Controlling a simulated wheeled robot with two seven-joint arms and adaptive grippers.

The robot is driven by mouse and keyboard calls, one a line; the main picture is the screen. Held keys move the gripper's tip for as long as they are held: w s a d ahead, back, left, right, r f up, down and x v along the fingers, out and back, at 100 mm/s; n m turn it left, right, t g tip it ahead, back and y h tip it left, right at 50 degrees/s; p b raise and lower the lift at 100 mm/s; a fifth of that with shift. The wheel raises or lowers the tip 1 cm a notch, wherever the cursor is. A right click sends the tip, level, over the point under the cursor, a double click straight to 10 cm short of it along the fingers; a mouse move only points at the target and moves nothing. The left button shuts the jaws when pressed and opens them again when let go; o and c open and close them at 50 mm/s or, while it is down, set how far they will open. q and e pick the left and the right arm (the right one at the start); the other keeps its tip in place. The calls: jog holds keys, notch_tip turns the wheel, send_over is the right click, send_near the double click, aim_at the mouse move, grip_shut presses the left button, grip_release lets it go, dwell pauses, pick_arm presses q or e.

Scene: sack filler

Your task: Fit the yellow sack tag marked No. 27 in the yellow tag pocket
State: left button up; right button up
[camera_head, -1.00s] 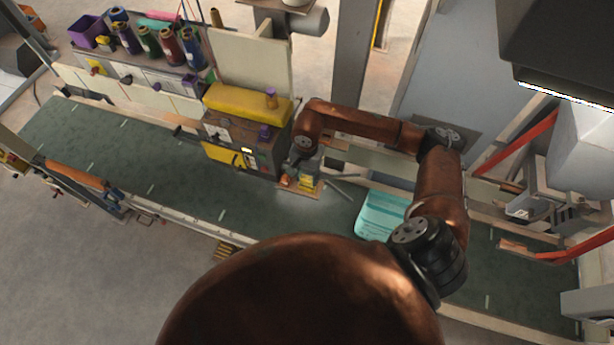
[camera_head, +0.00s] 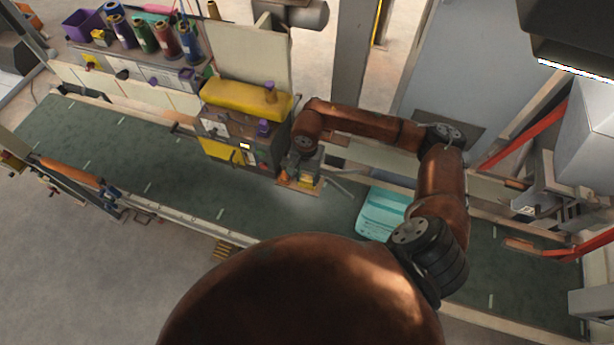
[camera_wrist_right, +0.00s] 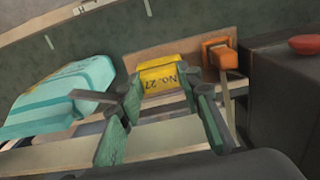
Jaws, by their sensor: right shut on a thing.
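The yellow sack tag marked No. 27 (camera_wrist_right: 160,84) is between the fingertips of my right gripper (camera_wrist_right: 163,92), its number upside down in the right wrist view. My right gripper (camera_head: 303,172) is shut on it, with a green-padded finger at each side. Yellow also shows just beyond the tag, against a wooden board (camera_wrist_right: 140,53). I cannot tell there where the tag ends and the yellow tag pocket begins, or how deep the tag sits. In the head view the gripper hides most of this spot. My left gripper is not in view.
An orange block (camera_wrist_right: 226,57) stands on the board beside the tag. A turquoise folded sack (camera_head: 383,213) lies on the green conveyor (camera_head: 185,180). A dark machine box with yellow panels (camera_head: 226,152) stands close to the left of the gripper in the head view.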

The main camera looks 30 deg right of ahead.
jog(key=o, duration=0.9)
notch_tip(320, 180, up, 12)
jog(key=shift+r, duration=0.1)
